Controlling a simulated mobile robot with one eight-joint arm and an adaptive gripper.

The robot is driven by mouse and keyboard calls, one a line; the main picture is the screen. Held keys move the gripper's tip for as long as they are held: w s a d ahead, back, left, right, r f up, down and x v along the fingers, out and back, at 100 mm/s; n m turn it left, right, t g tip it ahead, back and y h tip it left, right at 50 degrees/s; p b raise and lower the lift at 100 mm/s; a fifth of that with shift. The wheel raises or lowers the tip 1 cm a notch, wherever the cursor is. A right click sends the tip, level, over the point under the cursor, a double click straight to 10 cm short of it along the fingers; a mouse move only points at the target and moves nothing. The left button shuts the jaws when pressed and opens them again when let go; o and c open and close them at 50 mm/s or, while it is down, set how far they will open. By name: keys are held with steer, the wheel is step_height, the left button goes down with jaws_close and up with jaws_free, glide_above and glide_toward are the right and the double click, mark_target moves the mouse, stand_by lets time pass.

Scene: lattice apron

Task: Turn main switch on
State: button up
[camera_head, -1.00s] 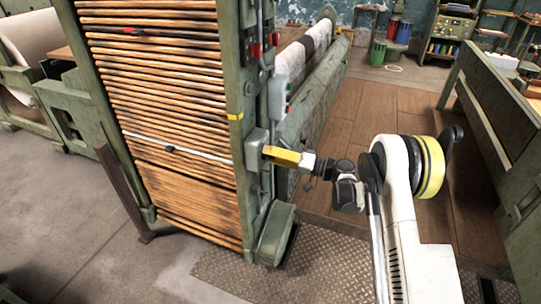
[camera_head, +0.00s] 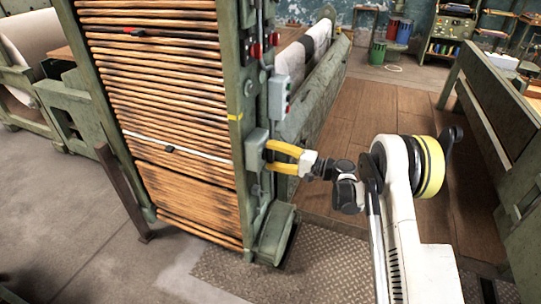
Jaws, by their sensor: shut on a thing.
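A grey-green box (camera_head: 256,138) is on the post at the right edge of the slatted wooden panel. My gripper (camera_head: 267,156) is at the right side of this box, with its two yellow fingers pointing left, one above the other with a gap between them. The fingers are shut on a small part at the box, which I take to be the main switch. This part is mostly hidden by the fingertips, and its on or off position cannot be made out.
A grey control box (camera_head: 279,98) with small coloured buttons is just above my gripper. Red parts (camera_head: 256,50) sit higher on the post. A green foot box (camera_head: 272,235) stands below. The wooden floor (camera_head: 385,110) behind my arm is clear.

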steer(key=shift+c, duration=0.2)
steer(key=o, duration=1.2)
steer(key=shift+d, duration=0.2)
steer(key=v, duration=1.1)
steer(key=shift+s+d, duration=0.15)
steer(key=shift+d, duration=0.2)
